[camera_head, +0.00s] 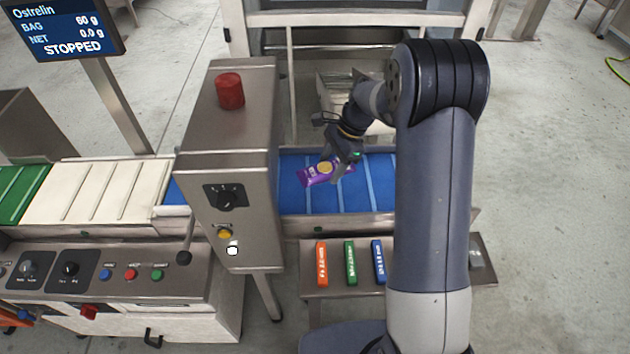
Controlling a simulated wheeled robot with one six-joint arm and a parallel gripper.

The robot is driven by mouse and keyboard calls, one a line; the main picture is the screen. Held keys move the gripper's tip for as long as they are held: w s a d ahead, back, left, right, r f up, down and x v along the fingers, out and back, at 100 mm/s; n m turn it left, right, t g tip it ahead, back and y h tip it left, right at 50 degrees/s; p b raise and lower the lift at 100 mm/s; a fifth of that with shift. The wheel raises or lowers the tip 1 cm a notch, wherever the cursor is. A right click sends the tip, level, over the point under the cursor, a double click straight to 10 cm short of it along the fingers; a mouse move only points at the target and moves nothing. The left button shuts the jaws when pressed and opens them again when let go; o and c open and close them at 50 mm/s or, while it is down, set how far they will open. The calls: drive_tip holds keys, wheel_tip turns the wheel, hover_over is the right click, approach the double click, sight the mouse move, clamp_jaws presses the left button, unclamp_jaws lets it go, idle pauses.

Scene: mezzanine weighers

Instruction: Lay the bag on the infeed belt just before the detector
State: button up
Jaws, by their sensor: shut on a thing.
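A purple bag (322,174) with a yellow round mark is at the blue infeed belt (330,203), just right of the detector. My gripper (338,170) is shut on the bag at its right end. I cannot tell whether the bag touches the belt or is held slightly above it. The detector (226,165) is a steel housing with a red beacon on top, a black knob and a yellow button. My arm hides part of the belt's right end.
A shelf below the belt holds orange (321,264), green (350,263) and blue (378,262) sticks. A white belt (95,195) lies left of the detector. A screen (62,30) reads STOPPED, BAG 60 g, NET 0.0 g. A control panel (100,272) stands at front left.

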sight(336, 160)
drive_tip(key=w+a+m, duration=0.1)
drive_tip(key=m, duration=0.1)
drive_tip(key=a+r+m+t, duration=0.1)
drive_tip(key=m, duration=0.1)
drive_tip(key=shift+w+r+t, duration=0.1)
drive_tip(key=shift+w+t, duration=0.2)
drive_tip(key=shift+w, duration=0.05)
wheel_tip(336, 160, down, 10)
drive_tip(key=shift+a+r+p, duration=0.1)
drive_tip(key=shift+p, duration=0.55)
drive_tip(key=o, duration=1)
drive_tip(key=b+v, duration=0.1)
drive_tip(key=v, duration=1.1)
